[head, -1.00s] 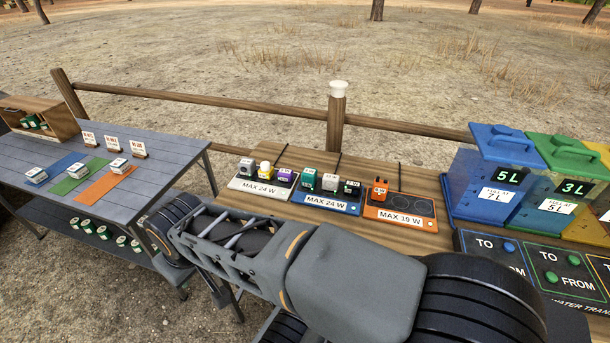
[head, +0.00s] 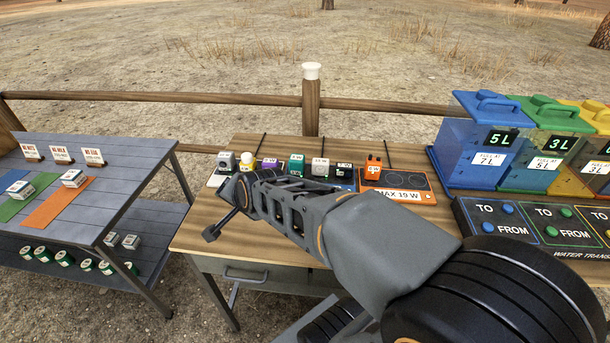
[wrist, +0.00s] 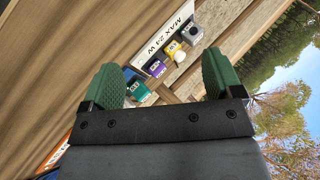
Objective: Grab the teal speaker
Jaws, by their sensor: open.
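The teal speaker (head: 296,165) is a small upright teal block with a white label.
The purple block (head: 270,167), yellow block (head: 248,162) and grey block (head: 226,162) stand left of the speaker. A pale grey block (head: 320,167), a dark block (head: 344,171) and an orange block (head: 373,167) stand right. Water tanks (head: 478,158) stand farther right on the wooden table (head: 205,235).

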